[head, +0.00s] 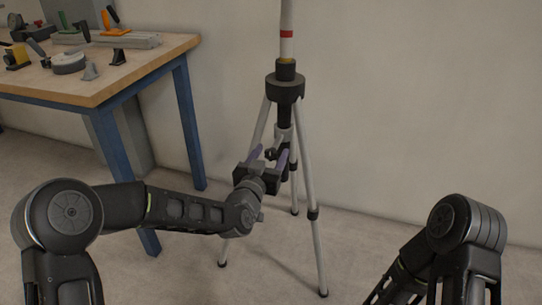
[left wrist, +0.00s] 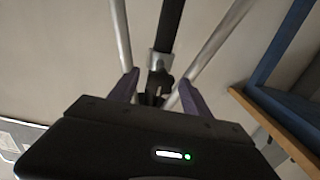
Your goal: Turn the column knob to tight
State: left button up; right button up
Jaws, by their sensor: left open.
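A tripod with light metal legs (head: 319,245) stands on the floor by the wall. Its column (head: 287,15) rises from a dark hub (head: 285,88). A small dark knob (head: 270,154) shows low on the column, under the grey collar. My left gripper (head: 268,157) is open, with its purple fingers on either side of the knob. In the left wrist view the dark knob (left wrist: 159,84) lies between the two fingers (left wrist: 158,92), below a grey collar (left wrist: 160,62). Whether a finger touches it, I cannot tell. My right gripper is out of view.
A workbench (head: 150,62) with a wooden top and blue legs stands at the left, with several tools and fixtures on it. The tripod legs spread around my left gripper. A plain wall is close behind. The floor right of the tripod is clear.

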pick_arm(q)
jog(key=shift+w, duration=0.2)
jog(key=shift+c, duration=0.2)
grip_shut()
dwell(0.4)
